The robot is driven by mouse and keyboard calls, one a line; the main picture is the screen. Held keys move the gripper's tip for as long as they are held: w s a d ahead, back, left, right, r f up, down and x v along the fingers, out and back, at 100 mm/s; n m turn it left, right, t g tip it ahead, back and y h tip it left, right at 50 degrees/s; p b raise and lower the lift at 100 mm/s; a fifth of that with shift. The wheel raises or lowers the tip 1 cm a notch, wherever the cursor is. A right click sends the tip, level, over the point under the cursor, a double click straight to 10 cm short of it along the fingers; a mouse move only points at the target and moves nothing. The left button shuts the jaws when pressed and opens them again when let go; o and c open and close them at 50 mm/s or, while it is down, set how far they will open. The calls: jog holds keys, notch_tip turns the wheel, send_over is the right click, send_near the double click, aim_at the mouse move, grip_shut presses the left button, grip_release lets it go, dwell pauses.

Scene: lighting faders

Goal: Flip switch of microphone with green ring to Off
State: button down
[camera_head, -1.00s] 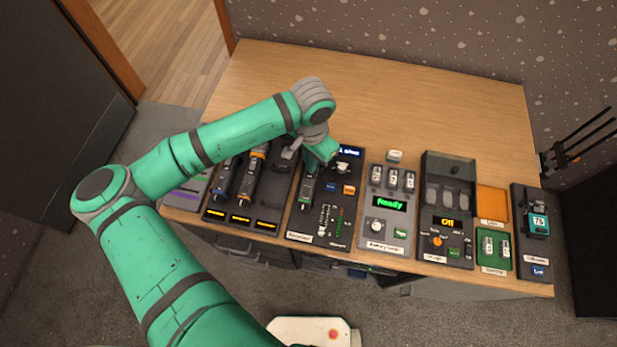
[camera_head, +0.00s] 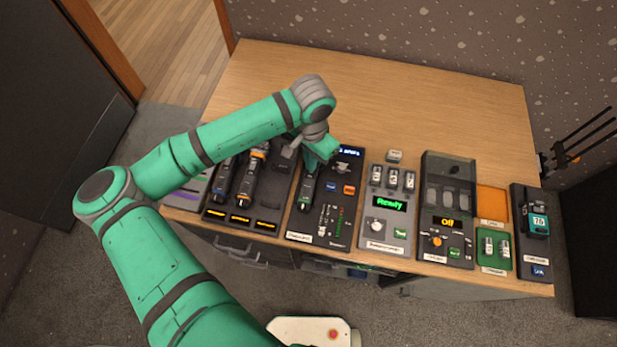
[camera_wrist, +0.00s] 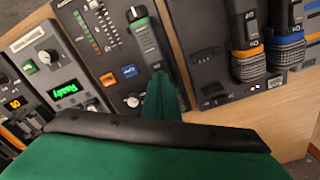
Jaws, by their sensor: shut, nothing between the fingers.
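The dark microphone with the green ring (camera_wrist: 148,42) lies on the recorder panel in the wrist view, its ring near the top of the picture. In the head view the same microphone (camera_head: 306,191) lies just below my gripper. My gripper (camera_wrist: 160,80) is shut and empty, its tip at or just above the microphone's near end. I cannot tell whether it touches. The tip covers that part of the microphone, and I cannot make out the switch or its position.
A microphone with an orange ring (camera_wrist: 244,45) and one with a blue ring (camera_wrist: 289,35) lie on the neighbouring panel. Blue and orange buttons (camera_head: 349,190) sit right of the green-ringed microphone. A "Ready" panel (camera_head: 390,204) stands further right. The desk's back (camera_head: 400,100) is clear.

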jog(key=shift+r, duration=2.8)
